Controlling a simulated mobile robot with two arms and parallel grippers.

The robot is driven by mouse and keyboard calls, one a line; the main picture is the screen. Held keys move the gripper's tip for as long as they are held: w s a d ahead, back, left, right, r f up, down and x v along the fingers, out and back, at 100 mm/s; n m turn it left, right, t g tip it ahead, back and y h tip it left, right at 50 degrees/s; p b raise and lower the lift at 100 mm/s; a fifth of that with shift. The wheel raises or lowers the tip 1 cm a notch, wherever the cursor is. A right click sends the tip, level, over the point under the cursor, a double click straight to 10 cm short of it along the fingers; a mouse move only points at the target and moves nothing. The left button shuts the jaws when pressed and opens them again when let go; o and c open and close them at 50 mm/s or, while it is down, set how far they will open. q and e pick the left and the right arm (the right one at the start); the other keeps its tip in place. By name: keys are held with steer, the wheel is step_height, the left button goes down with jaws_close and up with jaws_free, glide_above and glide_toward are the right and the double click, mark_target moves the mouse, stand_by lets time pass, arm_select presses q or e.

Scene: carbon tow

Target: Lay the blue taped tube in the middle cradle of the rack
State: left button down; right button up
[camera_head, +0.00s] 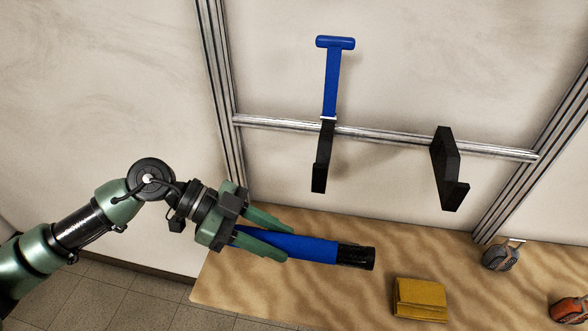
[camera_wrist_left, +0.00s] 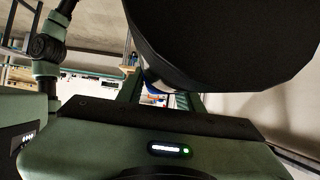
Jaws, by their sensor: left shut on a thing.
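The blue taped tube (camera_head: 305,248) has a black far end and lies roughly level above the wooden table. My left gripper (camera_head: 276,237) is shut on it, with green fingers on either side of its blue part. In the left wrist view a large dark rounded shape (camera_wrist_left: 225,45), which looks like the tube up close, fills the top and hides much of the fingers. The rack's rail (camera_head: 390,140) carries two black brackets, a left one (camera_head: 322,160) and a right one (camera_head: 449,170). My right gripper is out of view.
A blue T-shaped piece (camera_head: 333,75) stands above the left bracket. Metal posts rise at left (camera_head: 215,80) and right (camera_head: 540,140).

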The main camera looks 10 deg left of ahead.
arm_select(q)
steer(key=a+n+t, duration=0.2)
steer(key=a, duration=0.1)
steer(key=w+a+n+t+y, duration=0.1)
steer(key=a+n+t, duration=0.1)
steer(key=a, duration=0.1)
steer(key=a+n+t, duration=0.2)
steer(key=a+n, duration=0.1)
steer(key=shift+w+r+t+y, duration=0.15)
steer(key=shift+w+t+y, duration=0.2)
steer(key=shift+t+y, duration=0.05)
steer(key=shift+w+a+r+n+t, duration=0.1)
steer(key=shift+a+r+n+t, duration=0.25)
steer(key=shift+a+t, duration=0.1)
steer(key=shift+f, duration=0.1)
